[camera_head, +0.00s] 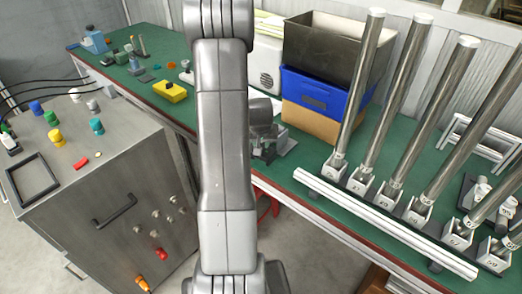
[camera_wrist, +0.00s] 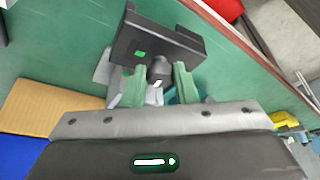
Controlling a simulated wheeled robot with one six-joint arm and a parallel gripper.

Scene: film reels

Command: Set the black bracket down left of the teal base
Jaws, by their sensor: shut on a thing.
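The black bracket (camera_wrist: 155,42) is in the wrist view, a dark angled piece with a small green patch on its face. My gripper (camera_wrist: 158,76) is shut on it, with a green finger on each side of a dark round part. The bracket is over the green tabletop near its red edge; whether it touches the table I cannot tell. In the head view, my arm hides much of the middle, and the bracket is not clear there. I cannot surely pick out the teal base; a blue-teal piece (camera_head: 94,43) stands at the table's far left end.
A blue bin (camera_head: 318,92) with a dark box (camera_head: 322,48) on top stands behind, right of my arm. Tall metal tubes (camera_head: 361,85) in holders crowd the right. A yellow block (camera_head: 170,91) and small parts lie left. A grey cabinet (camera_head: 112,190) stands at the front left.

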